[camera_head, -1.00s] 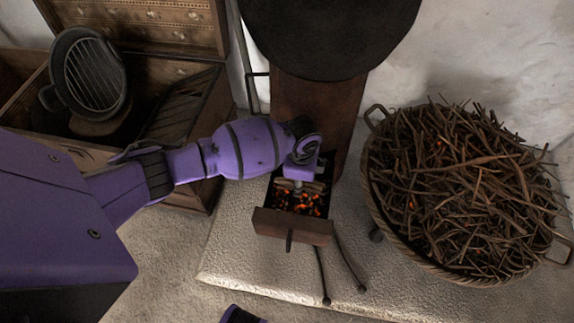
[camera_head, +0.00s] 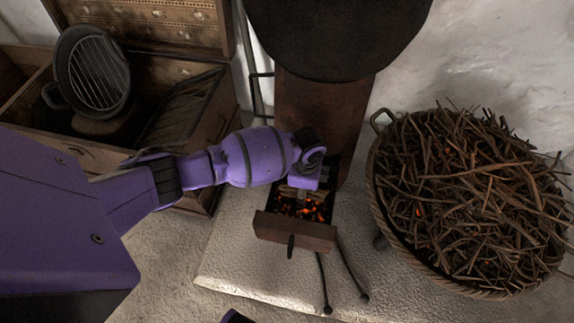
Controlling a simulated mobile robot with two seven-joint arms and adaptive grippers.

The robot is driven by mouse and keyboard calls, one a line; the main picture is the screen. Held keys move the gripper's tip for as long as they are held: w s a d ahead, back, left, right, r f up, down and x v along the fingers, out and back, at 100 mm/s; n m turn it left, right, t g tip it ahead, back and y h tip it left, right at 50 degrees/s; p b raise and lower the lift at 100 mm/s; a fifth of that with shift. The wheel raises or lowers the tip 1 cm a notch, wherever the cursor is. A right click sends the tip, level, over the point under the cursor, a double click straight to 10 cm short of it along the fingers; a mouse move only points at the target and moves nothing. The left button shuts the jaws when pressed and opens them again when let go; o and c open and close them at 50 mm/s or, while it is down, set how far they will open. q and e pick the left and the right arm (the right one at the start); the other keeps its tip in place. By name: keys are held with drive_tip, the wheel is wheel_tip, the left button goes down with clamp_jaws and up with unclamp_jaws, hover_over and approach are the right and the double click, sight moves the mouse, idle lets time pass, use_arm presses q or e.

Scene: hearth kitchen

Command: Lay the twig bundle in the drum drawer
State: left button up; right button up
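The drum drawer (camera_head: 296,231) stands pulled open at the foot of the dark drum, with orange glowing embers inside. My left gripper (camera_head: 303,190) points down into the back part of the drawer. Its fingers are mostly hidden by its own wrist and the drawer. A few brown twig pieces (camera_head: 289,192) show just under the gripper, low in the drawer. I take them for the twig bundle, but I cannot tell whether the fingers still hold it or it lies on the embers.
A large wicker basket (camera_head: 378,205) heaped with twigs stands to the right. An open wooden chest (camera_head: 205,128) with a grill pan (camera_head: 92,70) is at the left. Fire tools (camera_head: 325,285) lie on the pale hearth slab (camera_head: 250,270) before the drawer.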

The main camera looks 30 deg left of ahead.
use_arm(q)
drive_tip(key=shift+w+r, duration=0.1)
wheel_tip(320, 180, up, 12)
drive_tip(key=p, duration=0.4)
drive_tip(key=shift+r+p, duration=0.15)
drive_tip(key=shift+p, duration=0.2)
